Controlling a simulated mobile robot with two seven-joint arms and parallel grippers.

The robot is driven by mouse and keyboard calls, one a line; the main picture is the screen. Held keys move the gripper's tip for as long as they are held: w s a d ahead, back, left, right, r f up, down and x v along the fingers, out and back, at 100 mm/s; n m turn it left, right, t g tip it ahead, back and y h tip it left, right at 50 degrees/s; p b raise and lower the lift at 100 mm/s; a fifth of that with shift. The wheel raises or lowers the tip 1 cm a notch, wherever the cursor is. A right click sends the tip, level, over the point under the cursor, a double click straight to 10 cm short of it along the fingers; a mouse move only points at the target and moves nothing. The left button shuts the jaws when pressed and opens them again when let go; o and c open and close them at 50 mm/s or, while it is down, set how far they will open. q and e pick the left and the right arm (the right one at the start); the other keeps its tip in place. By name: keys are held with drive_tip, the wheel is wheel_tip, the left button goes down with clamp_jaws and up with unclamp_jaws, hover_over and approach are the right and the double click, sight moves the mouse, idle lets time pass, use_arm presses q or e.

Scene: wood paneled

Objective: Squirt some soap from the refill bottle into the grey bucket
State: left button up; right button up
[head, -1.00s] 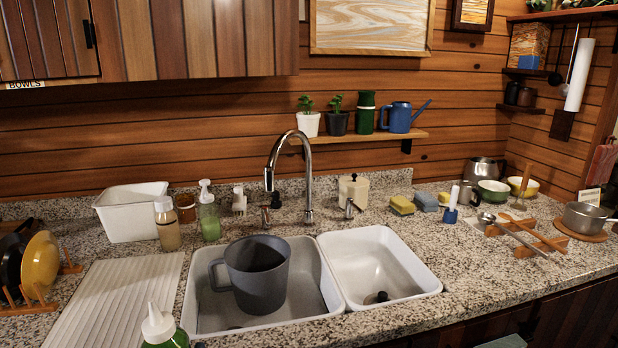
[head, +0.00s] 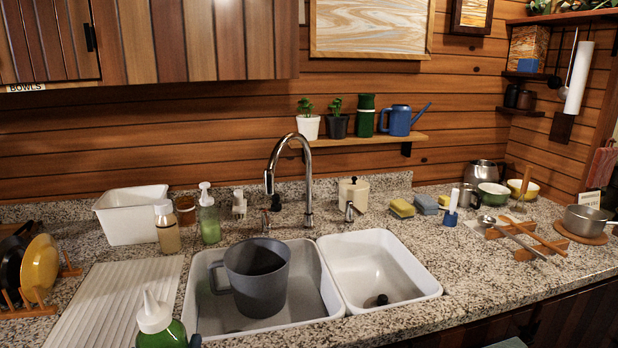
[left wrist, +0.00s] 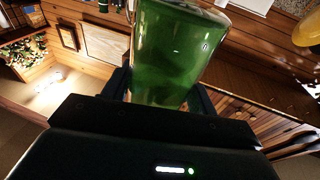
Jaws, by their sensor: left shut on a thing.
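The grey bucket (head: 256,278), a mug-like pail with a side handle, stands upright in the left basin of the white sink. The refill bottle (head: 160,325) is green with a white nozzle cap and shows at the bottom edge of the head view, nozzle up and left of the bucket. My left gripper (left wrist: 165,95) is shut on the bottle; the green body fills the middle of the left wrist view (left wrist: 178,50). In the head view only a dark bit of the gripper (head: 194,341) shows beside the bottle. My right gripper is not in view.
The ribbed drainboard (head: 113,300) lies left of the sink (head: 325,308). The tall faucet (head: 308,185) arches behind the bucket. A soap pump bottle (head: 209,222) and an amber bottle (head: 168,232) stand behind the left basin. The right basin (head: 385,270) is empty apart from its drain.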

sight(159, 334)
use_arm(q)
wheel_tip(159, 334, down, 2)
drive_tip(key=shift+s+f, duration=0.1)
drive_tip(key=shift+s, duration=0.05)
drive_tip(key=shift+r, duration=3.1)
wheel_tip(159, 334, down, 6)
drive_tip(key=shift+f, duration=0.1)
